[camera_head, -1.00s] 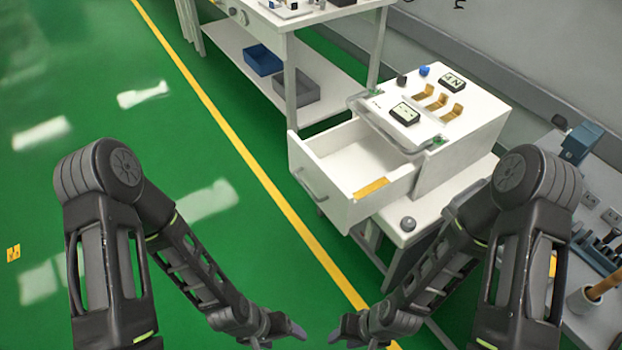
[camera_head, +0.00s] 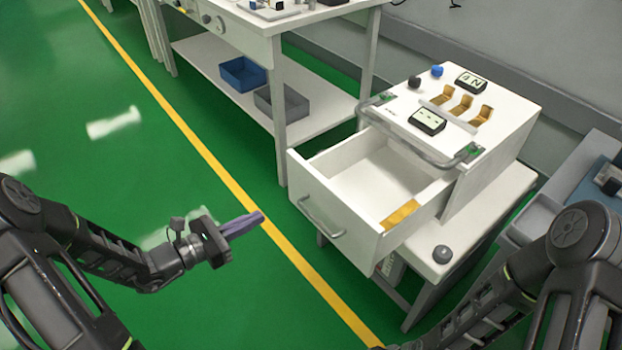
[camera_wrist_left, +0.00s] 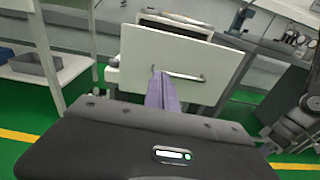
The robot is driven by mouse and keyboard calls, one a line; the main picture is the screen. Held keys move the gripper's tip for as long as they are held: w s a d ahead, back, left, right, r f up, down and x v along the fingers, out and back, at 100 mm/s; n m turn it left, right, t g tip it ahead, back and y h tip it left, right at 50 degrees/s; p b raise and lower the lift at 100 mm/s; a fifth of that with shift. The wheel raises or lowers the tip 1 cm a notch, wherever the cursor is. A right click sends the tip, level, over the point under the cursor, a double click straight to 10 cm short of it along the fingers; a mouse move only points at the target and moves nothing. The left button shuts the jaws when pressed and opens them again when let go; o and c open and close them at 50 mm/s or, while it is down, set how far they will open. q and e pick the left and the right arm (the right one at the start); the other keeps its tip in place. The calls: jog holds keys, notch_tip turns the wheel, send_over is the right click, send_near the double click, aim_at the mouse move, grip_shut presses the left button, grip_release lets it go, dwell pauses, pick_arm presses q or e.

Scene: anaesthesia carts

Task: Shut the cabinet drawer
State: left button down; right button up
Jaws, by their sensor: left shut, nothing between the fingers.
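The white cabinet (camera_head: 500,175) stands on a white table, and its drawer (camera_head: 330,222) is pulled well out toward the lower left. The drawer holds a yellow-orange piece (camera_head: 400,214) near its front right corner and is otherwise empty. A grey bar handle (camera_head: 322,216) is on the drawer front. My left gripper (camera_head: 262,216) is shut and empty, left of the drawer front and apart from it, pointing toward it. In the left wrist view the shut fingers (camera_wrist_left: 162,90) point at the drawer front (camera_wrist_left: 175,60) and its handle (camera_wrist_left: 185,77). My right gripper's fingers are not visible.
A grey round knob (camera_head: 442,254) sits on the table beside the drawer. A white workbench (camera_head: 285,90) with a blue bin (camera_head: 243,74) and a grey bin (camera_head: 282,102) on its shelf stands behind. The green floor left of the drawer is clear.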

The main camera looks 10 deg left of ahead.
pick_arm(q)
notch_tip(320, 180, up, 2)
jog(key=shift+a+r+t+h, duration=0.1)
jog(key=shift+t+h, duration=0.2)
jog(key=shift+t, duration=0.1)
jog(key=shift+w, duration=0.1)
jog(key=b, duration=0.1)
send_near(310, 180)
jog(key=x, duration=0.7)
